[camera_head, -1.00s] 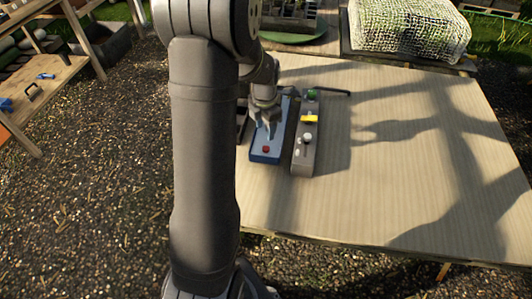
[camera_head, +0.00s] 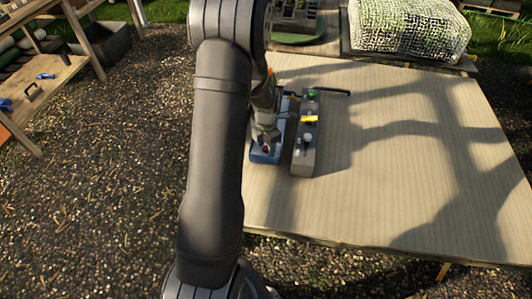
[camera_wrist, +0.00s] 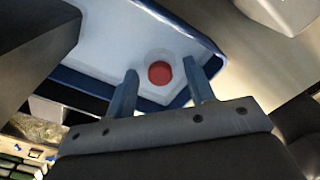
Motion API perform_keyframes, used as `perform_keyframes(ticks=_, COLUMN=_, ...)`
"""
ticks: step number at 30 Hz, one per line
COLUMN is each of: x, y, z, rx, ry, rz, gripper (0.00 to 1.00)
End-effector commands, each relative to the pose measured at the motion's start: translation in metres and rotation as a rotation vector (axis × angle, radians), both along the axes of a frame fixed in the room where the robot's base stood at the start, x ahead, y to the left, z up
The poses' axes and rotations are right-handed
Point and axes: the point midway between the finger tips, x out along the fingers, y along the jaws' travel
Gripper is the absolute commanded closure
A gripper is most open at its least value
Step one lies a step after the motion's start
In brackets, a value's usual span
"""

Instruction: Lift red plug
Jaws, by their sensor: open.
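The red plug (camera_wrist: 160,73) shows as a round red top in the wrist view, on the pale floor of a blue tray (camera_wrist: 187,22). In the head view the red plug (camera_head: 266,149) is a small red spot near the front end of the blue tray (camera_head: 258,157). My gripper (camera_wrist: 158,83) is open, with its two blue-grey fingers on either side of the plug in the picture and nothing between them touching it that I can see. In the head view my gripper (camera_head: 265,138) is over the tray's front part and hides much of the tray.
Right of the tray stands a grey block (camera_head: 302,165) with green, yellow and white plugs. A dark object (camera_wrist: 30,45) stands close beside the tray in the wrist view. The wooden table (camera_head: 400,200) is clear to the right. A woven bundle (camera_head: 410,28) lies at the back.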

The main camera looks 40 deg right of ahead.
Motion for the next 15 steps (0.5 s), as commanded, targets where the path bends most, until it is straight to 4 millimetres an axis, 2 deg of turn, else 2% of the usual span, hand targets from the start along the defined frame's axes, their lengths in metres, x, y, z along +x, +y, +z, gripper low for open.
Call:
perform_keyframes(ticks=2, x=0.0, y=0.0, z=0.0002, rx=0.0, ry=0.0, rz=0.0, gripper=0.51)
perform_keyframes(ticks=9, x=0.0, y=0.0, z=0.0004, rx=0.0, ry=0.0, rz=0.0, gripper=0.96)
perform_keyframes(ticks=10, x=0.0, y=0.0, z=0.0004, rx=0.0, ry=0.0, rz=0.0, gripper=1.0)
perform_keyframes(ticks=15, x=0.0, y=0.0, z=0.0005, rx=0.0, ry=0.0, rz=0.0, gripper=1.0)
